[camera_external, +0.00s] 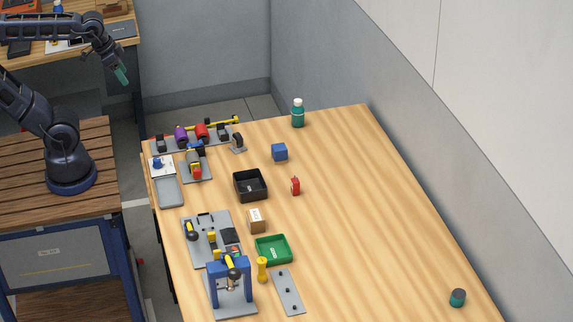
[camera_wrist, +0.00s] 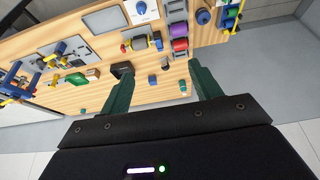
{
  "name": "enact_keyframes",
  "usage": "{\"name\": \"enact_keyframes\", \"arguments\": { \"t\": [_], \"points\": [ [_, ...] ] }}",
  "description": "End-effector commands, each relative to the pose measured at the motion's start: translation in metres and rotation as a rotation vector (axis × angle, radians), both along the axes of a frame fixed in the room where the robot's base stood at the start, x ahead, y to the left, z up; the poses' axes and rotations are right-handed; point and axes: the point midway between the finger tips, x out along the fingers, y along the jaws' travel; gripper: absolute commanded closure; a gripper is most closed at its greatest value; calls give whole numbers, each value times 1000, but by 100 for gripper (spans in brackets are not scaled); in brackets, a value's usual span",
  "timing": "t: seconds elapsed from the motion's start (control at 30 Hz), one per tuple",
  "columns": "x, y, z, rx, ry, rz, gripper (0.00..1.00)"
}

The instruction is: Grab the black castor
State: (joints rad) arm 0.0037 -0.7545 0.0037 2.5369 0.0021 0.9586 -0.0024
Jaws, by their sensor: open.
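The black castor (camera_external: 238,142), a dark wheel in a grey bracket, stands upright on the wooden table near the right end of the grey rack. In the wrist view a small grey and dark shape that looks like the castor (camera_wrist: 165,62) shows between the fingers, far below. My gripper (camera_external: 121,75) is open and empty, with green fingers, high at the upper left of the external view, well apart from the castor and beyond the table's left edge. Its fingers also show in the wrist view (camera_wrist: 160,68).
The grey rack (camera_external: 216,143) with purple and red rollers is left of the castor. A blue cube (camera_external: 279,152), a black tray (camera_external: 250,185) and a teal bottle (camera_external: 298,115) stand around it. The table's right half (camera_external: 380,220) is mostly clear.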

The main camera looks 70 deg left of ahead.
Motion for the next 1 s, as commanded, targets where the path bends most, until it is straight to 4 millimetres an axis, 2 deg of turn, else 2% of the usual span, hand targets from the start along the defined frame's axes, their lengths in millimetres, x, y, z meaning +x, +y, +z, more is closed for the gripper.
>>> {"name": "enact_keyframes", "arguments": {
  "t": [0.2, 0.27, 0.63, 0.77, 1.0],
  "points": [
    [0, 0, 0, 0, 0, 0, 37],
    [0, 0, 0, 0, 0, 0, 45],
    [6, -1, 0, 2, 7, -20, 45],
    [24, -3, -1, 8, 30, -88, 45],
    [75, -9, -8, 18, 75, -284, 45]
  ]
}}
